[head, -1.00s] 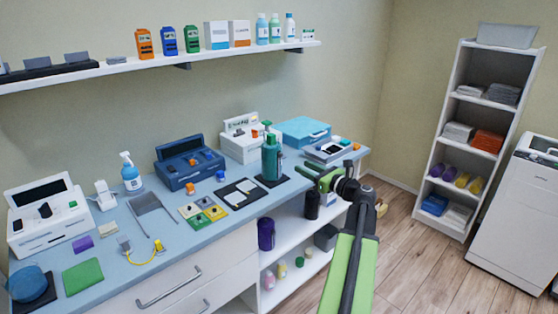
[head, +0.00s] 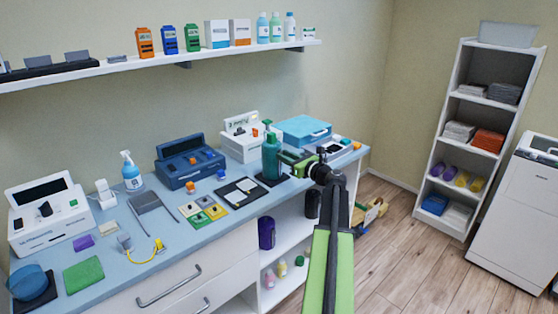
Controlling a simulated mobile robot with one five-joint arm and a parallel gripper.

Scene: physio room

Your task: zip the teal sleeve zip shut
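No zip can be made out at this size. A flat teal-blue case (head: 305,129) lies at the back right of the counter and looks closed. A dark teal pump bottle (head: 271,157) stands upright on a dark mat, left of my gripper. My gripper (head: 287,158), with green fingers, is over the counter's right part, pointing left. Its tips are close to the bottle in the picture; I cannot tell whether they touch it. The gap between the fingers is too small to read. My wrist hides part of the counter's right end, where a grey tray with a dark-screened device (head: 331,147) lies.
The counter (head: 172,243) also holds a blue open case (head: 188,165), coloured pads (head: 204,211), a black board (head: 241,193) and a white spray bottle (head: 131,172). Shelves with a purple canister (head: 266,232) are below. The wooden floor (head: 400,260) at right is mostly clear.

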